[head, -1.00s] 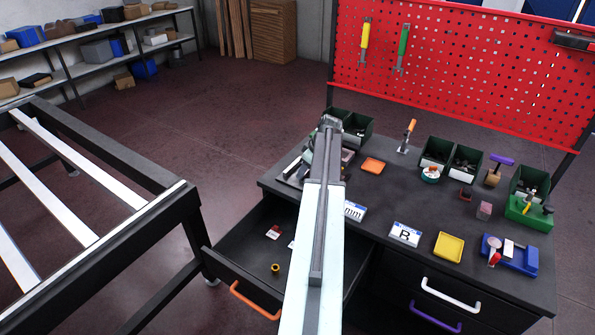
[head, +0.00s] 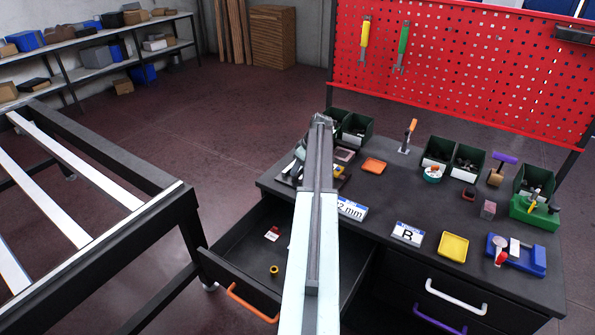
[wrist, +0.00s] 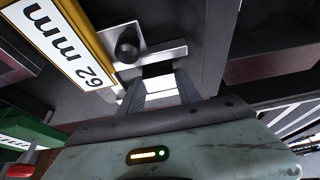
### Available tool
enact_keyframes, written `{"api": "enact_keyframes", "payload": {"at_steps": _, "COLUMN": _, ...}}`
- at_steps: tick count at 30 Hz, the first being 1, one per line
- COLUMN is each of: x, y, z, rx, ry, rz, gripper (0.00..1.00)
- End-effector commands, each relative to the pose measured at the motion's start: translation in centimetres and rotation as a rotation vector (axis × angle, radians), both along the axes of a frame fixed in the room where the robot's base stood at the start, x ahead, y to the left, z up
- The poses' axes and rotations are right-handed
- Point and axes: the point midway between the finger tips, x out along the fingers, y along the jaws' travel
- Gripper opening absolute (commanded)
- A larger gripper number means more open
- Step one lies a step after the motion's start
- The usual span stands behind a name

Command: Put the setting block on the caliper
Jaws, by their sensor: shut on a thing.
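In the wrist view my gripper (wrist: 160,80) is shut on a small block (wrist: 162,90) with a pale, shiny face between the fingers. I take it for the setting block; most of it is hidden. Just beyond the fingertips is a silver metal bar with a round black knob (wrist: 128,46), which looks like part of the caliper. It lies beside a yellow-edged plate with a white "62 mm" label (wrist: 62,42). I cannot tell whether the block touches the bar.
The left drawer (head: 235,250) is open. Green bins (head: 357,128) line the back, below a red pegboard (head: 470,70).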

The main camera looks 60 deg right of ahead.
Motion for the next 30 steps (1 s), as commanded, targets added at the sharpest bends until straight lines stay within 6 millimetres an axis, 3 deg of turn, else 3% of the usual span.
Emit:
{"api": "enact_keyframes", "payload": {"at_steps": 4, "x": 0.0, "y": 0.0, "z": -0.4, "rx": 0.0, "ry": 0.0, "rz": 0.0, "gripper": 0.0}}
{"api": "enact_keyframes", "payload": {"at_steps": 5, "x": 0.0, "y": 0.0, "z": -0.3, "rx": 0.0, "ry": 0.0, "rz": 0.0, "gripper": 0.46}}
{"api": "enact_keyframes", "payload": {"at_steps": 6, "x": 0.0, "y": 0.0, "z": -0.3, "rx": 0.0, "ry": 0.0, "rz": 0.001, "gripper": 0.57}}
{"api": "enact_keyframes", "payload": {"at_steps": 7, "x": 0.0, "y": 0.0, "z": -0.3, "rx": 0.0, "ry": 0.0, "rz": 0.001, "gripper": 0.62}}
{"api": "enact_keyframes", "payload": {"at_steps": 20, "x": 0.0, "y": 0.1, "z": 0.5, "rx": 0.0, "ry": 0.0, "rz": 0.001, "gripper": 0.62}}
{"api": "enact_keyframes", "payload": {"at_steps": 26, "x": -1.0, "y": 0.1, "z": 3.6, "rx": 0.0, "ry": 0.0, "rz": 0.001, "gripper": 0.62}}
{"api": "enact_keyframes", "payload": {"at_steps": 30, "x": -2.2, "y": 0.2, "z": 6.8, "rx": 0.0, "ry": -0.001, "rz": 0.001, "gripper": 0.62}}
